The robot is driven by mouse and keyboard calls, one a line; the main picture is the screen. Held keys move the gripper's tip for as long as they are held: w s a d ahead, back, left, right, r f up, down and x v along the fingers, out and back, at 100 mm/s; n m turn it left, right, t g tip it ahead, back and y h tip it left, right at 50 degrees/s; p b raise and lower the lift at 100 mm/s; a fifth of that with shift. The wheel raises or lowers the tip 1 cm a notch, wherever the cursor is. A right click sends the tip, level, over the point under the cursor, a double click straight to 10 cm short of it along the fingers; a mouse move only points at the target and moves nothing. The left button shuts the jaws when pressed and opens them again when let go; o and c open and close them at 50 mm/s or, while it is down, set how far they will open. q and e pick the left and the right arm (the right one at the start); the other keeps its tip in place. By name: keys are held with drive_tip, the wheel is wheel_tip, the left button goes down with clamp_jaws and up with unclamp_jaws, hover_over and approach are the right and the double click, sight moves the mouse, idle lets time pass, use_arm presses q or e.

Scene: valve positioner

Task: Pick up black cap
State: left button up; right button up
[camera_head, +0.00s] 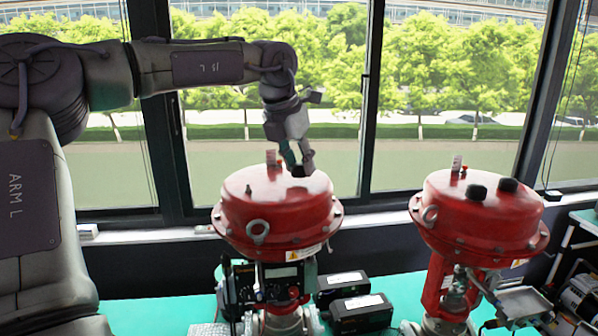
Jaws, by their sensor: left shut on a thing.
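My left gripper (297,165) points down just above the top of the left red valve actuator (290,205). It is shut on a small black cap (298,172), which is partly hidden by the fingers. I cannot tell whether the cap still touches the red top. My right gripper is not in view.
Small upright fittings stand on the left actuator (270,157) and the right actuator (457,163). Two black boxes (360,312) lie on the green table (180,310) between the valves. A dark window frame (372,110) stands behind.

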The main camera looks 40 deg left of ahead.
use_arm(q)
drive_tip(key=r, duration=0.1)
drive_tip(key=d+r+b, duration=0.1)
drive_tip(key=shift+w+r, duration=0.1)
drive_tip(key=shift+r, duration=0.3)
drive_tip(key=w+d+r, duration=0.2)
drive_tip(key=d+r, duration=0.4)
drive_tip(key=d, duration=0.4)
drive_tip(key=s+a+f+n+p, duration=0.1)
drive_tip(key=s+a+n+p, duration=0.1)
drive_tip(key=s+a+p, duration=0.1)
drive_tip(key=s+a+f+n+y+p, duration=0.1)
drive_tip(key=s+a+n+p, duration=0.1)
drive_tip(key=s+a, duration=0.3)
drive_tip(key=s+a+f+n+y+p, duration=0.1)
drive_tip(key=s+a+n+p, duration=0.1)
drive_tip(key=a, duration=0.5)
drive_tip(key=shift+s+g+p, duration=0.4)
drive_tip(key=shift+s+p, duration=0.4)
drive_tip(key=shift+s, duration=0.4)
drive_tip(key=shift+d+f+b, duration=0.1)
drive_tip(key=shift+f+b, duration=0.2)
drive_tip(key=shift+f, duration=0.1)
drive_tip(key=shift+f+b, duration=1.5)
drive_tip(key=shift+f, duration=0.8)
